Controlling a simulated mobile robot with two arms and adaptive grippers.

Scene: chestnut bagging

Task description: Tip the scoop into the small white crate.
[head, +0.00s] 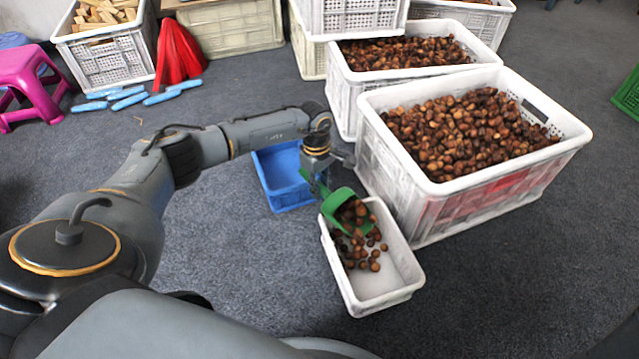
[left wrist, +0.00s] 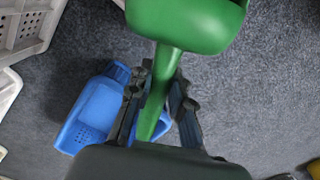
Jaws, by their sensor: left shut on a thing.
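A green scoop (head: 340,205) is tilted over the small white crate (head: 397,284) in the head view. Chestnuts (head: 358,217) show in the scoop's mouth, and several more (head: 368,255) are in the crate below, towards its far end. The near end of the crate's floor is bare. My left gripper (head: 318,180) is shut on the scoop's handle. In the left wrist view the fingers of my left gripper (left wrist: 158,105) close around the green handle, and the back of the scoop (left wrist: 185,20) shows at the top. My right gripper is not in view.
A large white crate full of chestnuts (head: 430,185) stands right beside the small crate. More crates stand at the back.

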